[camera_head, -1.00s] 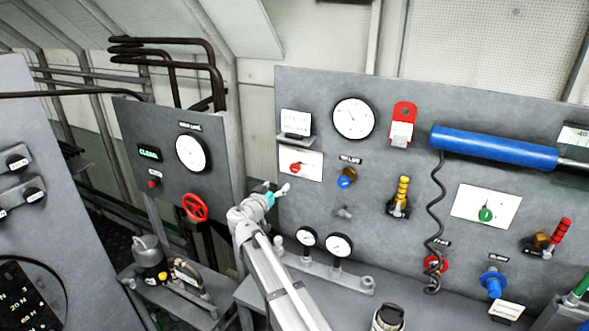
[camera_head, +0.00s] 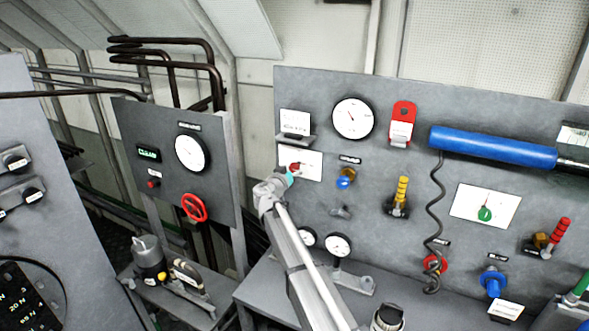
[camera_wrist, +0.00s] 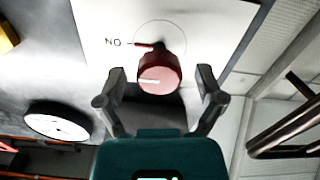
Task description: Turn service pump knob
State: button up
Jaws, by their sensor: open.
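A red knob (camera_wrist: 160,73) with a white pointer line sits on a white plate (camera_wrist: 100,20) marked "NO" in the wrist view. In the head view the plate (camera_head: 311,168) is on the upper left of the grey panel, and only part of the red knob (camera_head: 295,167) shows beside my gripper (camera_head: 290,173). In the wrist view my gripper (camera_wrist: 161,82) is open, with one finger on each side of the knob. Both fingers look apart from it. Whether anything touches the knob cannot be told.
A blue knob (camera_head: 345,178) and a yellow-handled valve (camera_head: 399,197) are to the right on the same panel. A round gauge (camera_head: 353,118) is above. A small shelf (camera_head: 296,138) juts out just above the plate. Small gauges (camera_head: 338,245) stand below, near my arm.

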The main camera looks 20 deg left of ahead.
jog(key=shift+w+d, duration=0.1)
jog(key=shift+w, duration=0.3)
